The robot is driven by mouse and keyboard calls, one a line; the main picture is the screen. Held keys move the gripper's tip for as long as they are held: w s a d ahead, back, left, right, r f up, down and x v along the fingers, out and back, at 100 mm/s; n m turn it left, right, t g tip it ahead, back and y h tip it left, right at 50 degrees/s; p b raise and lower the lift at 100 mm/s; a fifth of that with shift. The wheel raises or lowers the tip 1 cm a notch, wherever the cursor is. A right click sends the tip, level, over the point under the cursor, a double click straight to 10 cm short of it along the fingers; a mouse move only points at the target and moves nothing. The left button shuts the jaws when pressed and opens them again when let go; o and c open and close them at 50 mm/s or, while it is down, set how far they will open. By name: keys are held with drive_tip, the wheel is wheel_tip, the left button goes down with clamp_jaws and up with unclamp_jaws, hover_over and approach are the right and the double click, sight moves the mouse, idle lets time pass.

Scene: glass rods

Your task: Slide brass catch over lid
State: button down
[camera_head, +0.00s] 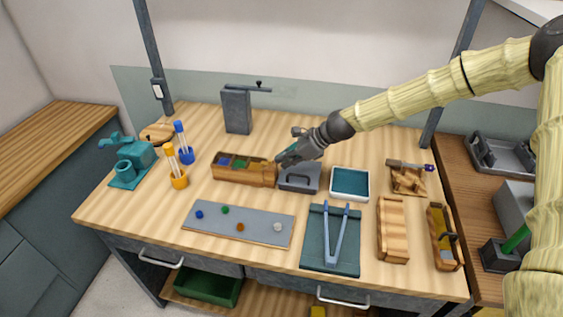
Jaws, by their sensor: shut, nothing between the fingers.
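My gripper (285,157) is at the middle of the bench, above the right end of an open-looking wooden box (228,179). Its dark fingers are shut and hold nothing. I cannot tell if the fingertips touch the box. The box shows blue and green pieces inside and a lighter wooden block at its right end. No brass catch can be told for sure at this size. A second long wooden box (393,232) stands at the right, its top pale wood. A narrow wooden box with a yellowish inside (442,240) stands at the far right with a dark part on it.
In front lie a grey mat (230,226) with several coloured dots and a dark board (318,258) with blue tongs. Orange and blue cups (179,181) with rods stand left.

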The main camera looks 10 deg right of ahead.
drive_tip(key=v, duration=1)
drive_tip(key=shift+d+r, duration=0.2)
drive_tip(key=shift+d, duration=0.05)
drive_tip(key=shift+s+a, duration=0.1)
